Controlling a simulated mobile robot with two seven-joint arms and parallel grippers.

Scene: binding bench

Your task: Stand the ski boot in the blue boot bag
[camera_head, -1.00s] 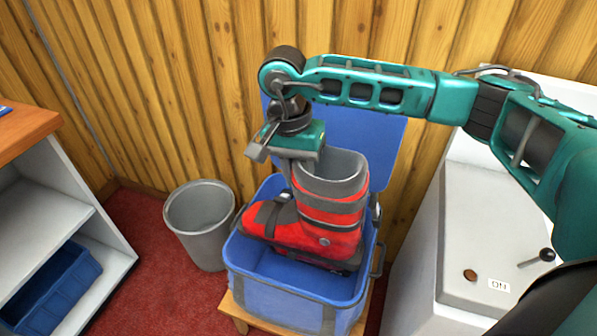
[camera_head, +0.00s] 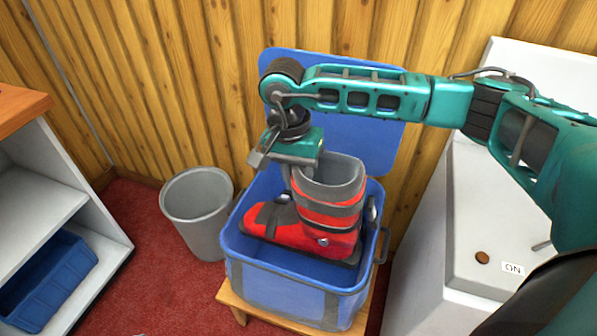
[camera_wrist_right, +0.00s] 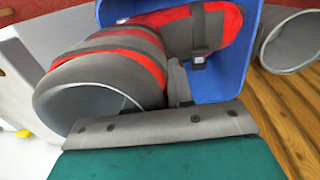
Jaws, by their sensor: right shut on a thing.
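The red and grey ski boot (camera_head: 318,217) is upright inside the blue boot bag (camera_head: 288,289), toe to the left and cuff above the rim. I cannot tell for sure whether its sole touches the bag's floor. The bag's lid (camera_head: 372,143) is raised behind it. My right gripper (camera_head: 291,172) is shut on the toe-side edge of the cuff. In the right wrist view the boot (camera_wrist_right: 140,62) lies against the gripper (camera_wrist_right: 165,128), with the blue bag wall (camera_wrist_right: 240,75) beside it. My left gripper is not in view.
The bag stands on a low wooden stool (camera_head: 240,311). A grey bin (camera_head: 198,215) is close at its left. A white shelf unit (camera_head: 95,235) with a blue tray (camera_head: 48,280) stands at far left. A pale machine (camera_head: 440,265) is close at right. The wooden wall is behind.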

